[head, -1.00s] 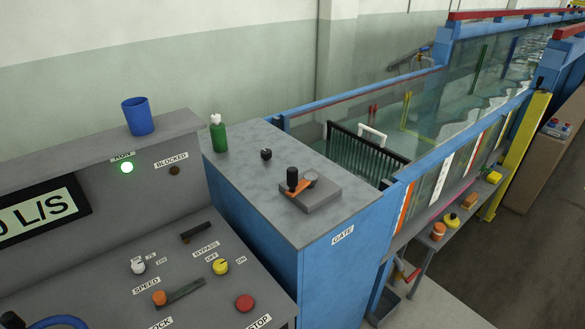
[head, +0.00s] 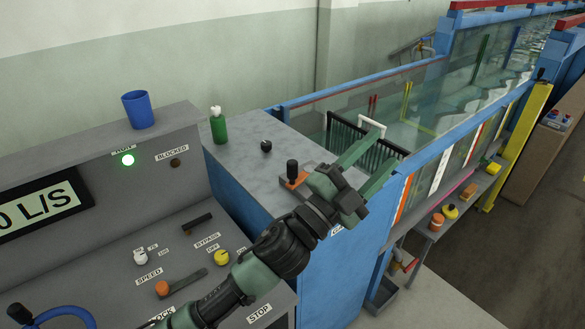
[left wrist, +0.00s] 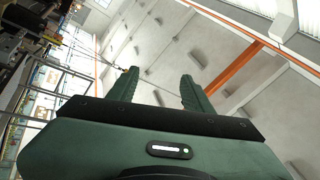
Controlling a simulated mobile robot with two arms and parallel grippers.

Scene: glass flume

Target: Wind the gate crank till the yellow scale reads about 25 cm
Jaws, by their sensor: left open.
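The gate crank has an orange arm (head: 291,183) and an upright black knob (head: 292,170). It sits on a grey block on top of the blue gate cabinet (head: 318,270). My left gripper (head: 372,168) is open and empty, to the right of the crank and above the cabinet's right edge. It hides part of the crank block and most of the GATE label. In the left wrist view my open fingers (left wrist: 158,88) point up at the ceiling. No yellow scale can be read from here. My right gripper is out of view.
A green bottle (head: 218,127) and a small black knob (head: 266,146) stand on the cabinet top. A blue cup (head: 138,110) stands on the console, whose green lamp (head: 128,159) is lit. The glass flume (head: 430,110) runs off behind, with a side shelf (head: 432,233) holding small items.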

